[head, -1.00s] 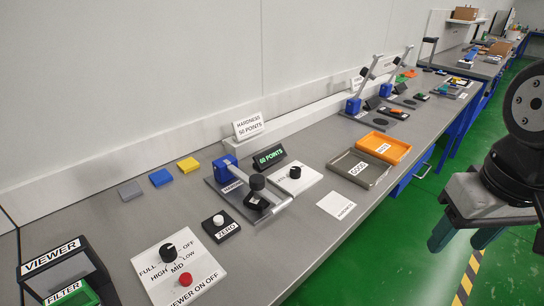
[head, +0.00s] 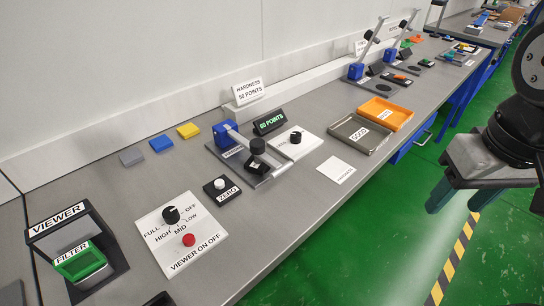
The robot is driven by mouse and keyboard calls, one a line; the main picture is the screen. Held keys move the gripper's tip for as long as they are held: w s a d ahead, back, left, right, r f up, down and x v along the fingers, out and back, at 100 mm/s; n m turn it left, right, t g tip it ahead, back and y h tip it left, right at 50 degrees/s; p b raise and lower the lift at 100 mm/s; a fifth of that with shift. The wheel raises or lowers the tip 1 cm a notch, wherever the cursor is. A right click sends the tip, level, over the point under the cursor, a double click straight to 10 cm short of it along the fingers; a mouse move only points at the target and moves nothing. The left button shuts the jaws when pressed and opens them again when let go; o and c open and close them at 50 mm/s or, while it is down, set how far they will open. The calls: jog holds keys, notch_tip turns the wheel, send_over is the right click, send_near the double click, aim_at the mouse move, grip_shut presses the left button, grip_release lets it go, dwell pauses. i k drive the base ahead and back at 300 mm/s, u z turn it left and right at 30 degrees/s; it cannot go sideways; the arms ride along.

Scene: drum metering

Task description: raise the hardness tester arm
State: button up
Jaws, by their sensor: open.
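The hardness tester (head: 224,133) stands on the bench at the middle of the head view, with a blue hinge block and a grey base plate. Its arm (head: 240,139) is down, lying low over the plate, with a black cylinder (head: 257,146) on it. A small dark piece with a light patch (head: 254,166) lies at the cylinder's foot; whether they touch is unclear. A display (head: 268,122) behind reads 50 POINTS. My gripper (head: 487,200) is at the right, open and empty, over the floor beyond the bench edge, well apart from the tester.
A ZERO button box (head: 222,188) and a viewer panel with knob (head: 183,232) stand in front. A white knob panel (head: 300,142), a GOOD tray (head: 345,132) and an orange tray (head: 385,113) are to the right. Two similar devices behind have raised arms (head: 375,42).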

aim_at(256, 147)
jog(key=k, duration=1.15)
jog(key=u, duration=0.95)
jog(key=i, duration=0.8)
jog(key=z, duration=0.2)
